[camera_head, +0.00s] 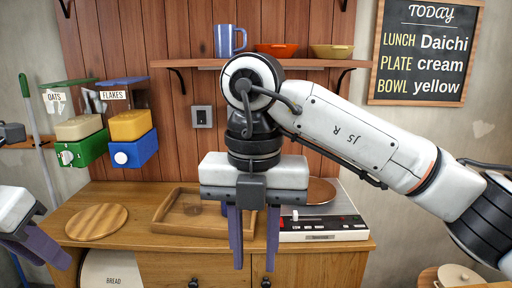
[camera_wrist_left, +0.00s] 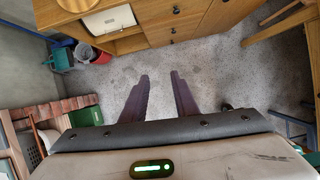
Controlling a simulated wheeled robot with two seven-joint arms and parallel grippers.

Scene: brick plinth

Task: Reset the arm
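My right gripper (camera_head: 255,246) hangs in the middle of the head view, pointing down in front of the cabinet top. Its two purple fingers are apart with nothing between them. The right arm reaches in from the right edge and hides part of the shelf and wall. My left gripper (camera_head: 38,246) is partly in view at the lower left edge, left of the cabinet. In the left wrist view its fingers (camera_wrist_left: 160,90) are spread and empty above bare grey floor.
The wooden cabinet (camera_head: 150,250) carries a round board (camera_head: 96,221), a wooden tray (camera_head: 170,222) and a scale-like appliance (camera_head: 325,230). Green and blue dispensers (camera_head: 84,150) (camera_head: 133,150) hang on the wall. A shelf (camera_head: 200,63) holds a blue mug (camera_head: 226,40), an orange bowl (camera_head: 277,50) and a yellow bowl (camera_head: 331,51).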

